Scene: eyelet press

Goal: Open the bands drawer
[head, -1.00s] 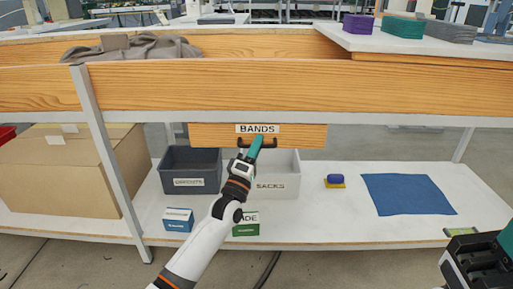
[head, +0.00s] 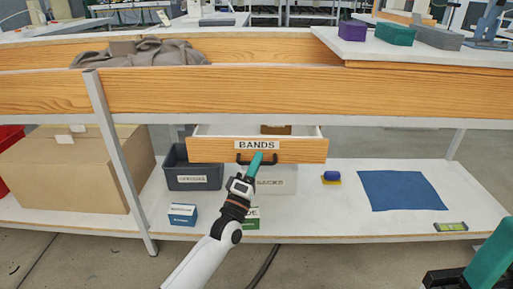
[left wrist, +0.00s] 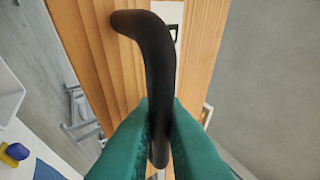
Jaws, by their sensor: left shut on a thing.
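The bands drawer (head: 215,152) hangs under the bench and is pulled part way out, with its white interior and a brown item (head: 276,130) showing inside. Its wooden front has a "BANDS" label and a black handle (head: 243,159). My left gripper (head: 256,160) is at the handle. In the left wrist view, the teal fingers (left wrist: 160,125) are shut on the black handle (left wrist: 157,65), one on each side. My right gripper shows only in part, teal and black, at the lower right of the head view (head: 480,270); its fingertips are not clear.
A grey bin (head: 195,178) and a white "SACKS" bin (head: 283,180) stand on the shelf below the drawer. A cardboard box (head: 70,170), a blue box (head: 182,214), a blue mat (head: 403,191) and a level (head: 451,227) are also there. The floor in front is clear.

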